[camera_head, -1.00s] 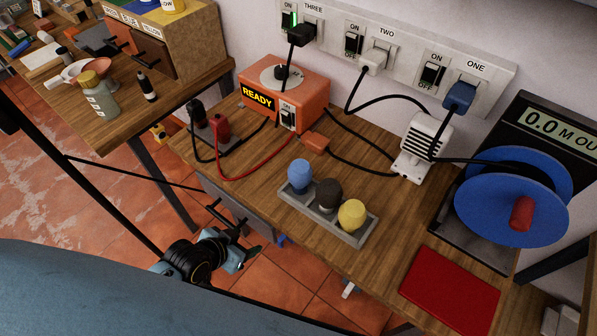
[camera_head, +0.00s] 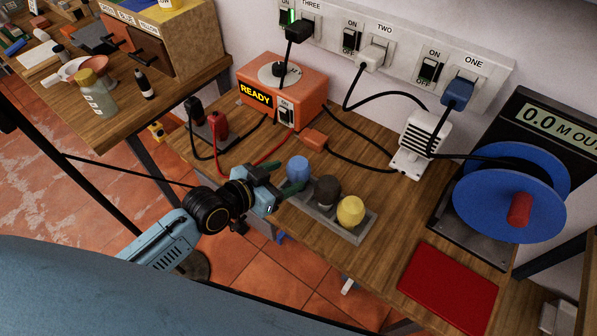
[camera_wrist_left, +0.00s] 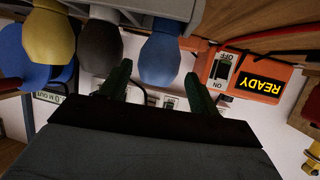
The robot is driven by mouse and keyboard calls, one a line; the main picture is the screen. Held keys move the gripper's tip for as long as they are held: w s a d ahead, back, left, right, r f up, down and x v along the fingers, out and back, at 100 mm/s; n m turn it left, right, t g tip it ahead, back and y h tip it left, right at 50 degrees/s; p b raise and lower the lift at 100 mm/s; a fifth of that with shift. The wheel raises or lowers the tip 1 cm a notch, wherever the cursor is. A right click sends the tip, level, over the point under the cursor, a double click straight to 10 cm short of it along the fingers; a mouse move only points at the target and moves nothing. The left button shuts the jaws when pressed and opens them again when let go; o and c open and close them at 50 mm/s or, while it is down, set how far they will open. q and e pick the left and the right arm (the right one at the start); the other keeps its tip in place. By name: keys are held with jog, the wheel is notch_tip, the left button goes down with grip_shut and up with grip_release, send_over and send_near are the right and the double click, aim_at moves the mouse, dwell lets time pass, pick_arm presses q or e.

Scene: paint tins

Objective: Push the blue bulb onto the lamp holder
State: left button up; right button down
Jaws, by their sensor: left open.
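The blue bulb (camera_head: 297,169) stands upright at the left end of a grey tray (camera_head: 365,236), beside a dark bulb (camera_head: 326,191) and a yellow bulb (camera_head: 350,212). My left gripper (camera_head: 281,180) is open, just left of the blue bulb, with its green fingers pointing towards it. In the left wrist view, which is upside down, the blue bulb (camera_wrist_left: 160,56) appears between the two fingertips (camera_wrist_left: 157,70). I cannot tell whether they touch it. No lamp holder can be clearly identified. My right gripper is not in view.
An orange READY box (camera_head: 283,88) stands behind the bulbs, with cables across the table. A white vented block (camera_head: 421,140) and a blue reel (camera_head: 508,200) stand to the right. A red mat (camera_head: 448,284) lies at the front right.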

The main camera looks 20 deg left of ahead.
aim_at(289, 175)
pick_arm(q)
jog(key=x, duration=0.5)
jog(key=shift+f, duration=0.15)
jog(key=c, duration=0.7)
